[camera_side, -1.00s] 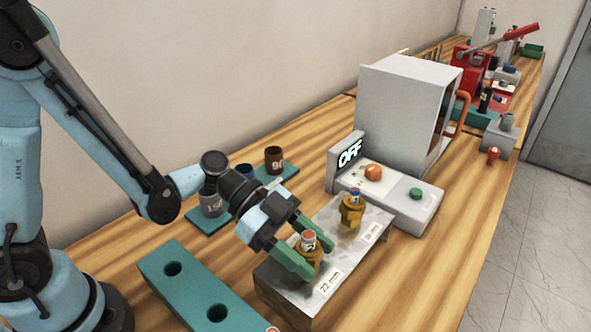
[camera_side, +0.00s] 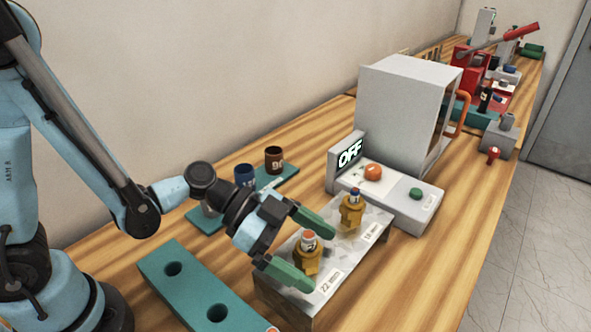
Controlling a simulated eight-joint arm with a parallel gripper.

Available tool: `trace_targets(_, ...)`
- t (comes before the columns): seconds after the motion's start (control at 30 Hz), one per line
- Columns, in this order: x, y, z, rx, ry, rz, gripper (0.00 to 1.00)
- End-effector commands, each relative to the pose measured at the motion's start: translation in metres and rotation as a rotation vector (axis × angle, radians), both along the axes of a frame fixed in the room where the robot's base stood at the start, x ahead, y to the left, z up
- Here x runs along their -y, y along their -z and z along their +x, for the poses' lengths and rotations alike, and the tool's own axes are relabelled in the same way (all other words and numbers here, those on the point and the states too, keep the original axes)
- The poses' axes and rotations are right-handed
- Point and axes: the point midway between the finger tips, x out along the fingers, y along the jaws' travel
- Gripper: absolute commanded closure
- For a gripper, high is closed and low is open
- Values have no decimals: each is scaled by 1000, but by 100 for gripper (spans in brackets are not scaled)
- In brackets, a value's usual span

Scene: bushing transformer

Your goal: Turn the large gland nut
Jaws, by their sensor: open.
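The large gland nut (camera_side: 308,262) is brass-coloured, with an orange-topped core standing up through it. It sits upright on the grey metal block (camera_side: 333,277) by the "22 mm" label. My gripper (camera_side: 322,257) is open, its two green fingers spread wide on either side of the large nut. One finger is on the near side and the other on the far side, apparently clear of the nut. A smaller brass gland nut (camera_side: 351,214) with a blue-topped core stands farther back on the same block.
A control box (camera_side: 400,192) with an "OFF" display (camera_side: 349,154), an orange knob and a green button stands just behind the block. A teal plate with holes (camera_side: 193,289) lies left of it. Cups (camera_side: 274,158) stand on a teal tray behind my wrist.

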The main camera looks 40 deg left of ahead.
Motion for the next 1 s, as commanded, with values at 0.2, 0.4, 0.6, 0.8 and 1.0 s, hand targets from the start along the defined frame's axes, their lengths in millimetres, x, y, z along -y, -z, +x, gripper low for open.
trace_targets(0.2, -2, -1, 0, 0, -1, 1, 0)
trace_targets(0.4, -16, -8, -5, 1, -3, 1, 0)
trace_targets(0.6, -32, -16, -10, 1, -3, 1, 0)
trace_targets(0.8, -46, -23, -15, 1, -3, 1, 0)
trace_targets(1.0, -51, -26, -17, 1, 0, 1, 0)
